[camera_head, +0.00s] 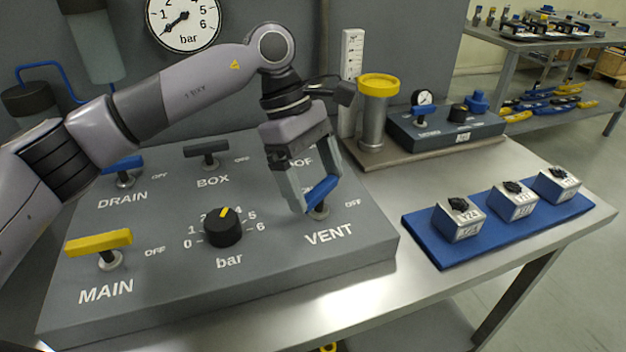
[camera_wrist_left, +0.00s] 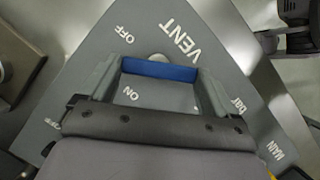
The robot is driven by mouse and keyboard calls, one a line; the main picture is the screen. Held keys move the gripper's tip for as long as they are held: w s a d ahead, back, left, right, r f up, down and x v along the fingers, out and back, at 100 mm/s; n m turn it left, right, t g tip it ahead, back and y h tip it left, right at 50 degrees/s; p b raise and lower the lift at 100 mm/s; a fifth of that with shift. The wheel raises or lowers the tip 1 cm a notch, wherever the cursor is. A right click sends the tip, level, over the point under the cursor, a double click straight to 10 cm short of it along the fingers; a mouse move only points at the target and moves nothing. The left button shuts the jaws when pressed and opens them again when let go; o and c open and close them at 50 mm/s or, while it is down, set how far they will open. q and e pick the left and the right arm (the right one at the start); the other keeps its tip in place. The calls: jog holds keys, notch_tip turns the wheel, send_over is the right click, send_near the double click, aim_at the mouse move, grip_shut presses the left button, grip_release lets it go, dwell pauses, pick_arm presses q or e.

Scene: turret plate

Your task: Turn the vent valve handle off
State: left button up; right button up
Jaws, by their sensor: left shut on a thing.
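The vent valve handle (camera_head: 322,191) is a blue bar on a short stem above the VENT label of the grey sloped panel (camera_head: 350,260). It lies aslant, its far end pointing between the ON and OFF marks; OFF shows to its right. My left gripper (camera_head: 317,188) reaches down over it and is shut on it. In the left wrist view, the blue handle (camera_wrist_left: 158,70) spans the gap between the two fingers (camera_wrist_left: 160,78), with ON on the near side and OFF beyond. In the head view the arm hides the ON mark. My right gripper is not in view.
The panel also bears a yellow MAIN handle (camera_head: 99,242), a blue DRAIN handle (camera_head: 123,164), a dark BOX handle (camera_head: 206,148) and a black bar knob (camera_head: 222,228). A yellow-topped cylinder (camera_head: 374,115) stands behind right. A blue mat (camera_head: 425,238) holds several small boxes.

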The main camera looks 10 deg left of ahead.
pick_arm(q)
jog(key=m, duration=0.2)
jog(key=m+g+y, duration=0.1)
jog(key=m, duration=0.4)
jog(key=shift+w+d+g+y, duration=0.2)
jog(key=shift+w+g+y, duration=0.05)
jog(key=shift+g+y, duration=0.15)
dwell(0.3)
jog(key=o, duration=0.8)
jog(key=shift+c, duration=0.2)
jog(key=v, duration=0.7)
